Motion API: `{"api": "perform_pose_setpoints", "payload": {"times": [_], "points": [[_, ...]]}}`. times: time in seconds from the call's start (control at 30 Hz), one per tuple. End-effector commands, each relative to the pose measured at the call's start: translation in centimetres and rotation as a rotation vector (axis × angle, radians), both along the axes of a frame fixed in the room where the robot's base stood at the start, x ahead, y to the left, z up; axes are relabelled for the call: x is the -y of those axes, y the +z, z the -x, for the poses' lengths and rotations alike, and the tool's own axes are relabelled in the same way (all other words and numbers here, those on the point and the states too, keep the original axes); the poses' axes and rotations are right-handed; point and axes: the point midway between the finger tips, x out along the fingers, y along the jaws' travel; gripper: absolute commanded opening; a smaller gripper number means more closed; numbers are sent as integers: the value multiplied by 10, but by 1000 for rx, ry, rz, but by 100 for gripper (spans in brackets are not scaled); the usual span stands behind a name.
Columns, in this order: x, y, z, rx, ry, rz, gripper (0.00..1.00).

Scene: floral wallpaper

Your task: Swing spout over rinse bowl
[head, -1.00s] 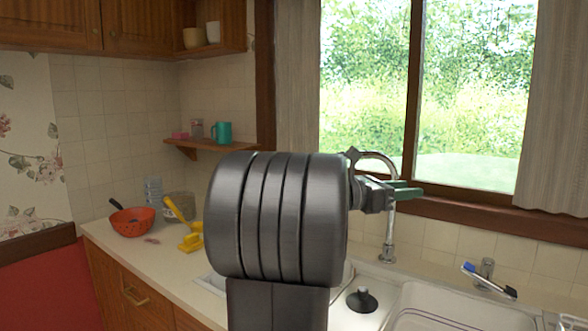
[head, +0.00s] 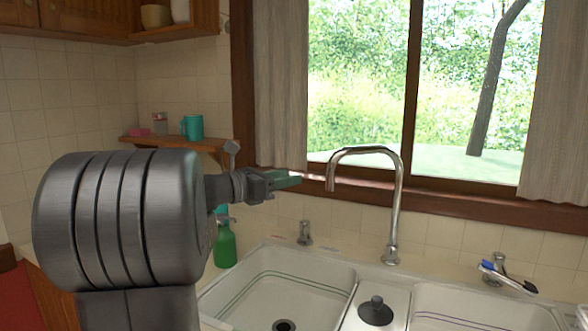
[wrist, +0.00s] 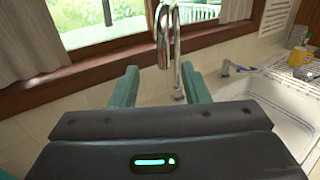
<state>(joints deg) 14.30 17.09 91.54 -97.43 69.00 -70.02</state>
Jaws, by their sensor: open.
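The chrome spout (head: 365,150) rises from a tap base behind the sink and arches to the left, its outlet pointing down toward the left bowl's side. The left sink bowl (head: 283,282) and right sink bowl (head: 480,310) lie on either side of a small middle section; I cannot tell which is the rinse bowl. My gripper (head: 285,180) is open and empty, left of the spout's outlet and apart from it in the head view. In the wrist view, the spout (wrist: 165,40) shows ahead, between the green fingers of my gripper (wrist: 159,72).
A black plug (head: 376,310) sits on the middle section. Tap handles stand at the back left (head: 304,233) and back right, with a blue-ended brush (head: 508,277) by the right one. A green bottle (head: 225,245) stands left of the sink. The window is behind.

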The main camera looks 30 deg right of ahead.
Motion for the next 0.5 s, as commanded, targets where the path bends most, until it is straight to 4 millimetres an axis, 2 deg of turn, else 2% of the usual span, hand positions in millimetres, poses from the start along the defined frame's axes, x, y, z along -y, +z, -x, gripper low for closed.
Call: {"api": "perform_pose_setpoints", "payload": {"times": [0.23,0.5], "points": [[16,0,-2,0,-4,-1,42],[70,0,-8,0,-6,-1,42]]}}
